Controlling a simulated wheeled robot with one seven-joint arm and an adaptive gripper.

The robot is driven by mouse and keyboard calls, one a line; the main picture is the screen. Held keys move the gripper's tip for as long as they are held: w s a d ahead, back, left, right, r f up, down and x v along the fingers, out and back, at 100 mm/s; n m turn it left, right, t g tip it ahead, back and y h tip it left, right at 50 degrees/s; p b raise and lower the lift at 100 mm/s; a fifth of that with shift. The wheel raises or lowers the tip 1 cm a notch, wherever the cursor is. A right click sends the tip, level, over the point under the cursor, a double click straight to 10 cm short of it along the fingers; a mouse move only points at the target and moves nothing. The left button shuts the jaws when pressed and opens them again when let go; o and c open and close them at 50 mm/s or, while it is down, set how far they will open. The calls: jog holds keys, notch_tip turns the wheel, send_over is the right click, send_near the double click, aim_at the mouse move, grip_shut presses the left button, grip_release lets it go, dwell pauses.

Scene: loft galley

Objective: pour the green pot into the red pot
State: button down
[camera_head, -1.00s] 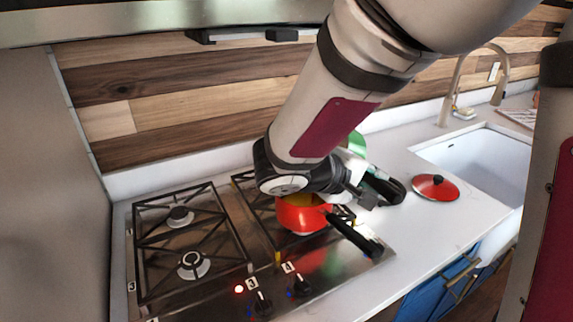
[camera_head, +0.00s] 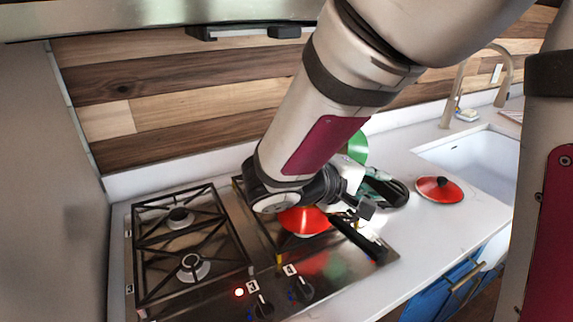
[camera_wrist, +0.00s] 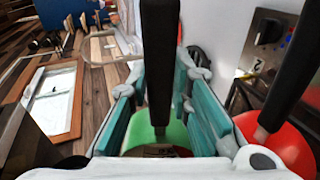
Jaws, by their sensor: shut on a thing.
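My gripper (camera_head: 358,196) is shut on the black handle (camera_wrist: 160,60) of the green pot, which lies between its teal finger pads in the wrist view. The green pot (camera_head: 358,147) shows only in part behind my wrist in the head view; it looks tilted, but how far I cannot tell. Its green side (camera_wrist: 174,134) also shows in the wrist view. The red pot (camera_head: 304,223) sits on the right part of the hob, partly hidden under my wrist, its black handle pointing front right. It also shows at the right of the wrist view (camera_wrist: 288,146). The contents of both pots are hidden.
A red lid (camera_head: 440,190) with a black knob lies on the white counter (camera_head: 432,222), right of the hob. The sink (camera_head: 480,160) and tap are farther right. The left burners (camera_head: 192,262) are bare. One red light glows on the hob front.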

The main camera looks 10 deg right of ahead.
jog(key=shift+a+r+h+b, duration=0.1)
jog(key=shift+a+h+b, duration=0.1)
jog(key=shift+h+b, duration=0.15)
dwell(0.3)
jog(key=shift+s+a+t+h+b, duration=0.25)
jog(key=shift+a+h+b, duration=0.2)
jog(key=shift+a+b, duration=0.15)
jog(key=shift+s+a+t+h+b, duration=0.15)
jog(key=shift+a+t+h+b, duration=0.1)
jog(key=shift+a+h+b, duration=0.25)
jog(key=shift+s+a+t+h+b, duration=0.25)
jog(key=shift+a+t+h+b, duration=0.45)
jog(key=shift+h+b, duration=0.95)
dwell(0.9)
jog(key=shift+a+y, duration=0.1)
jog(key=shift+y, duration=0.35)
